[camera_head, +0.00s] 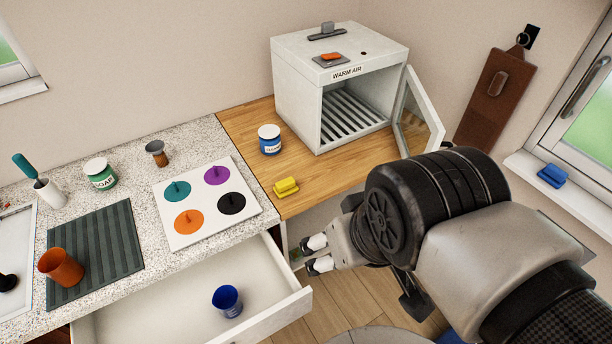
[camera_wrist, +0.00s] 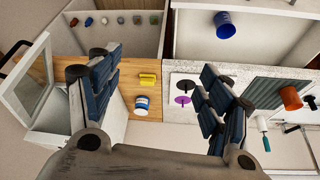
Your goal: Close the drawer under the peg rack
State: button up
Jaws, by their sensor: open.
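The peg rack (camera_head: 207,203) is a white board with teal, purple, orange and black discs and pegs, lying on the speckled counter. The drawer (camera_head: 279,318) below it stands pulled out, with a dark blue cup (camera_head: 227,300) inside. The drawer also shows at the top right of the wrist view (camera_wrist: 194,40), with the cup (camera_wrist: 225,25) in it. My gripper (camera_head: 310,254) is open and empty, just right of the drawer's right side in the head view. In the wrist view its two fingers (camera_wrist: 160,75) are spread wide. I cannot tell whether it touches the drawer.
A white warm-air cabinet (camera_head: 300,90) with its glass door (camera_head: 418,112) open stands on the wooden top. A yellow block (camera_head: 286,187) and a blue-and-white jar (camera_head: 270,140) are nearby. An open compartment with several small coloured items (camera_wrist: 120,20) shows in the wrist view.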

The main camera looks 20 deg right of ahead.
aim_at(178, 309)
jog(key=u, duration=1.75)
